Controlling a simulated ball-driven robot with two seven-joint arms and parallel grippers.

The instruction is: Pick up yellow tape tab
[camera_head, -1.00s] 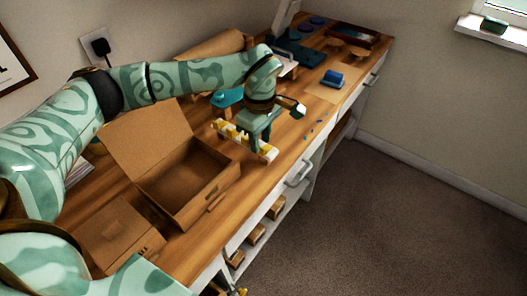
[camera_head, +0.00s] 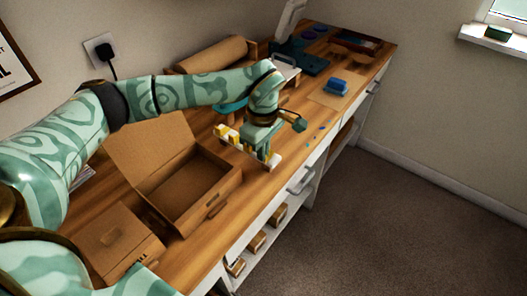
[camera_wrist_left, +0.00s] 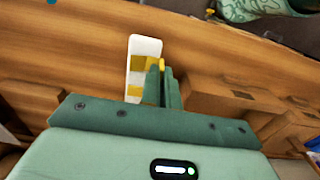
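In the left wrist view the strip (camera_wrist_left: 145,45) lies just beyond my left fingertips (camera_wrist_left: 162,68). The two fingers are close together, pointing down at the strip. A bright yellow tape tab (camera_wrist_left: 160,63) shows right at the fingertips, and the fingers appear shut on it. The fingers hide part of the strip. My right gripper is not clearly in view.
An open cardboard box (camera_head: 190,185) stands left of the strip, with a smaller closed box (camera_head: 115,238) nearer. A blue block (camera_head: 336,84) sits on a brown sheet farther back. Small coloured bits lie near the front edge. Bare worktop (camera_head: 258,188) runs along that edge.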

